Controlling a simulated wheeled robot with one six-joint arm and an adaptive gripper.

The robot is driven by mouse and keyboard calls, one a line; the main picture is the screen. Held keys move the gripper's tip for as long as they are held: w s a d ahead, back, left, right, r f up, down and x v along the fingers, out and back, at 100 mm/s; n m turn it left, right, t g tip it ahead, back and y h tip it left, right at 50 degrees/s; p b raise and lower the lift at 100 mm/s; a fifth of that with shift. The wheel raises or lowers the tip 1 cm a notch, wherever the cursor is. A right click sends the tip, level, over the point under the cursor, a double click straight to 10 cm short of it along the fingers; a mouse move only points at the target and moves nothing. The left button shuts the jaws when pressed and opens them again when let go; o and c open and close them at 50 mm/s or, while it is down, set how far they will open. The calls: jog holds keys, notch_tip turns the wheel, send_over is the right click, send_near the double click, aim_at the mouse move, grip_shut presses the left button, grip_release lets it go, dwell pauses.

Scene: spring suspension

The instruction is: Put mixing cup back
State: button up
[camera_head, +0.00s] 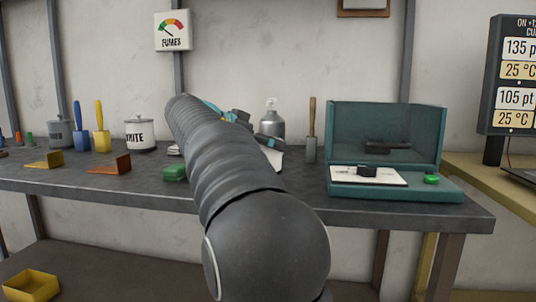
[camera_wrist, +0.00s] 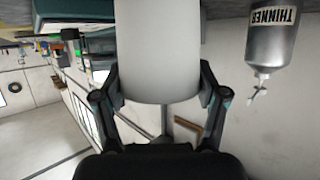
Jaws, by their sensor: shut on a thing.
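A plain white mixing cup (camera_wrist: 158,45) fills the upper middle of the wrist view, between the two fingers of my gripper (camera_wrist: 160,88). The fingers are shut on its sides. In the head view my gripper (camera_head: 262,138) is over the workbench, mostly hidden behind my arm. A white surface (camera_head: 274,158), which looks like part of the cup, shows just below it. I cannot tell whether the cup touches the bench.
A grey thinner bottle (camera_wrist: 272,42) stands close beside the cup; it also shows in the head view (camera_head: 271,122). A brush (camera_head: 311,145) and an open teal case (camera_head: 385,118) are to the right. A green block (camera_head: 174,173) and a white pot (camera_head: 139,134) are left on the workbench (camera_head: 255,195).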

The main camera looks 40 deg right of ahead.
aim_at(268, 154)
jog(key=shift+f, duration=1.45)
jog(key=shift+f+b, duration=0.2)
jog(key=shift+b, duration=0.1)
jog(key=o, duration=1.5)
jog(key=shift+c, duration=0.2)
jog(key=shift+r, duration=0.15)
jog(key=shift+a+r+p, duration=0.1)
jog(key=shift+r+p, duration=0.05)
jog(key=shift+p, duration=0.15)
jog(key=s+v, duration=0.1)
jog(key=v, duration=1)
jog(key=shift+w+a, duration=0.4)
jog(key=shift+w, duration=0.1)
